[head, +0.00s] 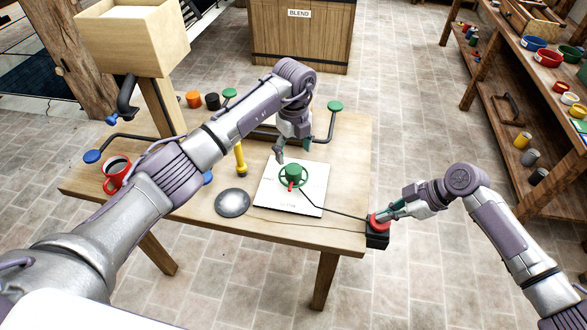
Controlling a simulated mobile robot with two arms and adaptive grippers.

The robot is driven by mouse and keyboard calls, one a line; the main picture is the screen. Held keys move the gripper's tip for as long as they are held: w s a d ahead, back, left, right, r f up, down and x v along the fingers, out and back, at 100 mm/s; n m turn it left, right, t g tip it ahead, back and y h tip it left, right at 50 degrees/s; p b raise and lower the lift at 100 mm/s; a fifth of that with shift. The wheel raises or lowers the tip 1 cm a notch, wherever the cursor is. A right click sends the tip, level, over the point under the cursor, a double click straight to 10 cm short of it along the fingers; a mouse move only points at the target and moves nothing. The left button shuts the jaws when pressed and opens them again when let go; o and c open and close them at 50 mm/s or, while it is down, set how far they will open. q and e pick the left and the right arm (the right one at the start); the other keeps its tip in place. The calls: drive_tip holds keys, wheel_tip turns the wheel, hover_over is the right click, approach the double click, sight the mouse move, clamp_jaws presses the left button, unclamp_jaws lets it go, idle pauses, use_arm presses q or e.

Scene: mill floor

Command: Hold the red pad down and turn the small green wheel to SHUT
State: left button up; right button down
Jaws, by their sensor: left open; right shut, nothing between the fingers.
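The small green wheel (283,180) sits on a white square plate (314,197) on the wooden table, with a green hub and a small red pointer (291,187) at its front. Lettering on the plate is too small to read. My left gripper (292,155) is open above and just behind the wheel, pointing down; I cannot tell whether it touches it. The red pad (373,222) is on a black box (377,240) at the table's right front corner. My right gripper (381,218) is shut and empty, its tips at the pad and covering part of it.
A black cable runs from the plate to the box. On the table (290,235) are a grey dome (232,203), a yellow torch (240,158), a red mug (116,173), and orange (194,99) and dark cups (212,101). A shelf (530,110) stands at right.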

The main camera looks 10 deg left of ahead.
sight(294, 168)
use_arm(q)
wheel_tip(294, 168, down, 8)
drive_tip(key=shift+r, duration=0.2)
drive_tip(key=c, duration=1.2)
